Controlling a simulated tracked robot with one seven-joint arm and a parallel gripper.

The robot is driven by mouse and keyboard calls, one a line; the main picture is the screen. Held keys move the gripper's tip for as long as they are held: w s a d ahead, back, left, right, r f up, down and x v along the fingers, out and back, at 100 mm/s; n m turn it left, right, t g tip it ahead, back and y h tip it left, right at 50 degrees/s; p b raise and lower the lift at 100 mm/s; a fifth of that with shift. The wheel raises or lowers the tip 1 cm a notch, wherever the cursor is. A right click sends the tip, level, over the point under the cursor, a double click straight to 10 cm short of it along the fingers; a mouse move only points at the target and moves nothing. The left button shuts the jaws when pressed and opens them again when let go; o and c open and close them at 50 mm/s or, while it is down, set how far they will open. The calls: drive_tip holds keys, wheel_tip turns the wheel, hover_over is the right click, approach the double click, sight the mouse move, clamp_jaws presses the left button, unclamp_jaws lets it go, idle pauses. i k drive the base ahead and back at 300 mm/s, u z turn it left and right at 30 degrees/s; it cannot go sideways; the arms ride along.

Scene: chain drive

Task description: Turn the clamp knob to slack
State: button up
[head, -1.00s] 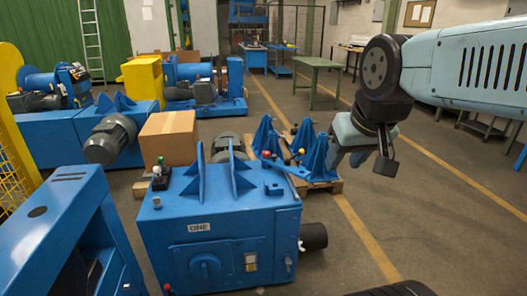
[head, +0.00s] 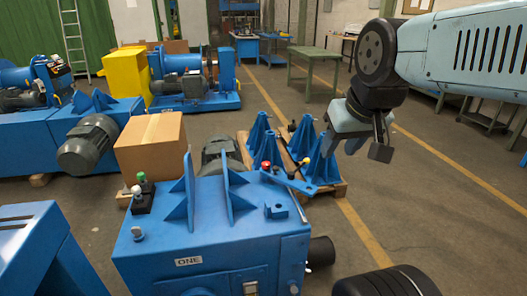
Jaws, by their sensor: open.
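A blue machine cabinet (head: 215,235) with upright fins stands in front of me. Its top carries a grey knob (head: 137,233) at the left front, and a switch block (head: 142,195) with green and white buttons behind it. A red knob (head: 265,166) and a lever with a yellow tip (head: 306,161) show at the back right of the top. I cannot tell which of these is the clamp knob. My gripper (head: 355,146) is open and empty in the air, right of the cabinet and apart from it.
Blue stands (head: 322,158) on a wooden pallet are behind the cabinet. A cardboard box (head: 150,143) and a grey motor (head: 88,142) are at the left. A blue frame (head: 45,250) fills the front left. Open floor lies at the right.

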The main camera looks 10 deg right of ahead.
sight(265, 166)
drive_tip(key=i, duration=0.9)
drive_tip(key=u, duration=0.1)
